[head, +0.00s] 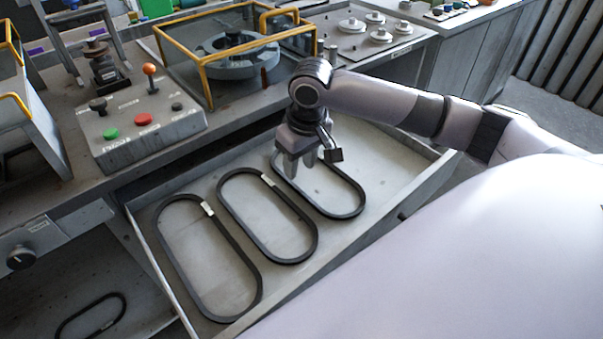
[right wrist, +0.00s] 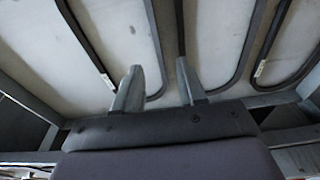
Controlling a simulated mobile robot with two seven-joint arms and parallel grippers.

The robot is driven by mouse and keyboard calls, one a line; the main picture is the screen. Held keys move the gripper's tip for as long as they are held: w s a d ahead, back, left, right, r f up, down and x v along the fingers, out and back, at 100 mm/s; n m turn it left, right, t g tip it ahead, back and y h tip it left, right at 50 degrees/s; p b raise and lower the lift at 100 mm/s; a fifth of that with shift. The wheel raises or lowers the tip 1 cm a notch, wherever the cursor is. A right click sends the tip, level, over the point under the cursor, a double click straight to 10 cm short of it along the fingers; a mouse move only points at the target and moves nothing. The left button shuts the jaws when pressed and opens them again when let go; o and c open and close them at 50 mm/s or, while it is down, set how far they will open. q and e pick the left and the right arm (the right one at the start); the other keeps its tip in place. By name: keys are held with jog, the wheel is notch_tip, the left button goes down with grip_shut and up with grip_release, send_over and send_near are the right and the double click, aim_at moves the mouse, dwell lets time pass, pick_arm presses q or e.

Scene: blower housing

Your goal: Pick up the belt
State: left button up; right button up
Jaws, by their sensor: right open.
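Three black oval belts lie flat in an open grey drawer (head: 385,165): a left belt (head: 166,250), a middle belt (head: 229,214) and a right belt (head: 347,181). The left and middle ones show a white label. My right gripper (head: 298,168) is open and points down over the far end of the right belt, hiding part of it. In the right wrist view its fingers (right wrist: 158,88) are apart with nothing held, and lengths of belt (right wrist: 180,30) show beyond them. I cannot tell the exact gap above the belts. My left gripper is out of view.
A control box (head: 143,135) with buttons and a joystick and a yellow-framed guard (head: 205,85) around a round housing stand on the bench behind the drawer. Another dark loop (head: 92,318) lies below at lower left. The drawer walls rise around the belts.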

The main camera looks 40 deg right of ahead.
aim_at(297, 191)
jog(key=shift+w+f, duration=0.15)
jog(key=shift+f, duration=0.3)
jog(key=f, duration=0.4)
jog(key=f+b, duration=0.1)
jog(key=f, duration=0.1)
jog(key=shift+w+d+f, duration=0.15)
jog(key=shift+w, duration=0.15)
grip_shut()
